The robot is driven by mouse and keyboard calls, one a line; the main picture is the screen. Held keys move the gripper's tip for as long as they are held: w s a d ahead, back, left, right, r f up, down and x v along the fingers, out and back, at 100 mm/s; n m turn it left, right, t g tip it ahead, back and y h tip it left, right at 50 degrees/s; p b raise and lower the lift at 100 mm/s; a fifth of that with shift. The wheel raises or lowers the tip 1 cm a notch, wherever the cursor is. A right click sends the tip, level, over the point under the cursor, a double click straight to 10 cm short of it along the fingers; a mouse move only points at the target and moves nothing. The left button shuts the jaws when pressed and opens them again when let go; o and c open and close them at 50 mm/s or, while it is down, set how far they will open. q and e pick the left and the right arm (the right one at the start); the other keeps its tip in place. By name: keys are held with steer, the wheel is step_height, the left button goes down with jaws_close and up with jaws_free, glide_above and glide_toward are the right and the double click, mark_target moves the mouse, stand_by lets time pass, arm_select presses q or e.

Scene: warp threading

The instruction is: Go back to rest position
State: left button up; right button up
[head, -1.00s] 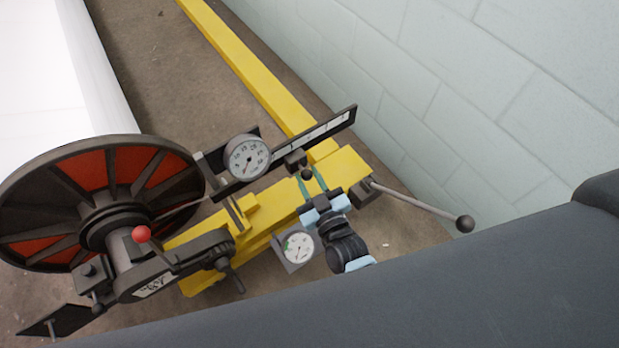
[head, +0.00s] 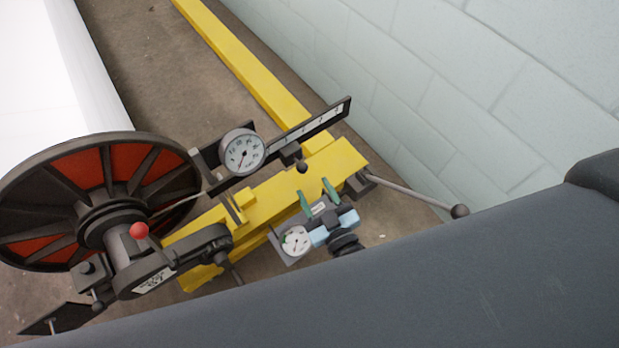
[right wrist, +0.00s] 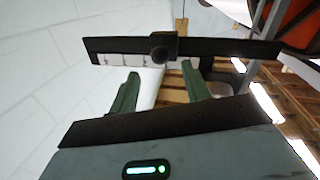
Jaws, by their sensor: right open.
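My right gripper (head: 318,194) shows in the head view beside the yellow beam of the warping machine (head: 272,198), just above the dark arm link in front. Its two green fingers stand apart with nothing between them. In the right wrist view the same open fingers (right wrist: 160,92) point toward the dark scale bar (right wrist: 110,51) and its round black knob (right wrist: 163,48). A gap shows between the fingertips and the bar. My left gripper is not in view.
The large black and red wheel (head: 97,165) stands at left with a red-knobbed crank (head: 139,231). A round dial (head: 243,153) sits by the scale bar. A ball-ended lever (head: 459,211) sticks out right, near the block wall (head: 480,80). Bare floor (head: 160,70) lies behind.

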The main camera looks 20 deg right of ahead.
steer(key=shift+s+d, duration=0.15)
steer(key=shift+s, duration=0.7)
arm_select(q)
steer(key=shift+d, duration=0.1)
